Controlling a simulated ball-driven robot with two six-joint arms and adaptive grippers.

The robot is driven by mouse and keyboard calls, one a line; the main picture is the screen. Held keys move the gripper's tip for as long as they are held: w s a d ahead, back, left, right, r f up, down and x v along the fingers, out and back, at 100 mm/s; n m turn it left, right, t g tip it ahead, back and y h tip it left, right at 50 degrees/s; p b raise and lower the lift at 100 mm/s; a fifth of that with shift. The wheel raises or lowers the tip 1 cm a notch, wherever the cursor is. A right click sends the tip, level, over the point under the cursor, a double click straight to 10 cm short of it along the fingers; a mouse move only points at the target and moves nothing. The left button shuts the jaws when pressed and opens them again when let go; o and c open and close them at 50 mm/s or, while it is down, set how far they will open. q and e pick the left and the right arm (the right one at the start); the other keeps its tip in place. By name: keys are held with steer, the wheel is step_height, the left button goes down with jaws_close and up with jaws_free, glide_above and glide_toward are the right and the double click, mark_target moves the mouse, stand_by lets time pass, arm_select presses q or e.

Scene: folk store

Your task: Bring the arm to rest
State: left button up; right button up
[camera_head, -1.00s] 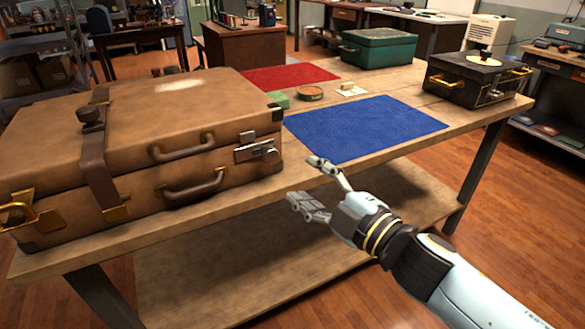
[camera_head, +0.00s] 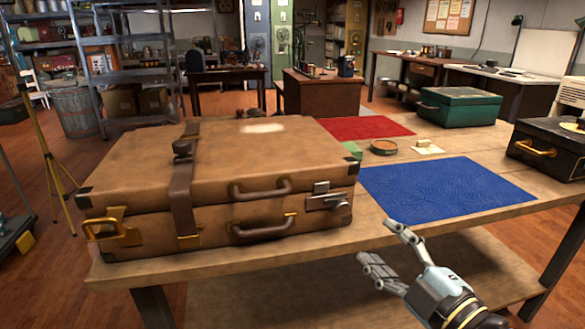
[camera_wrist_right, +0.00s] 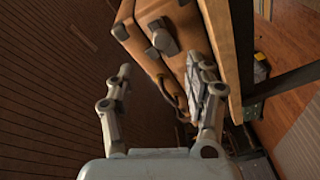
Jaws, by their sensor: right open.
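My right gripper (camera_head: 388,252) is in the lower right of the head view, in front of the table's near edge. Its two fingers are spread apart with nothing between them. In the right wrist view the open gripper (camera_wrist_right: 160,90) also shows, with the brown suitcase (camera_wrist_right: 165,35) beyond its fingers. My left gripper is not in view. In the head view the large brown suitcase (camera_head: 215,180) lies closed on the wooden table (camera_head: 330,238), left of my right gripper and apart from it.
A blue mat (camera_head: 445,188), a red mat (camera_head: 365,129), a round tin (camera_head: 384,147) and a green block (camera_head: 352,149) lie on the table. A green case (camera_head: 460,106) and a black case (camera_head: 548,145) stand at the right. A yellow tripod (camera_head: 57,180) stands at the left.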

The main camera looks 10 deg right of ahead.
steer(key=s+d+f+m+g+h, duration=0.1)
steer(key=s+d+f+m+g, duration=0.3)
steer(key=f, duration=0.6)
steer(key=s+f+m+g+h, duration=0.15)
steer(key=s+f, duration=0.35)
steer(key=f, duration=0.5)
steer(key=s+d+f+m+g+h, duration=0.25)
steer(key=s+f, duration=0.25)
steer(key=f, duration=0.6)
steer(key=s+f+m+g, duration=0.3)
steer(key=s+f, duration=0.4)
steer(key=s, duration=0.7)
steer(key=s+d+f+m+g, duration=0.1)
steer(key=s+f+m+g, duration=0.3)
steer(key=s, duration=1)
step_height(320, 180, down, 3)
steer(key=shift+s+d+f+g, duration=0.1)
steer(key=shift+s+d+g, duration=0.2)
steer(key=shift+g, duration=0.6)
steer(key=shift+c, duration=0.3)
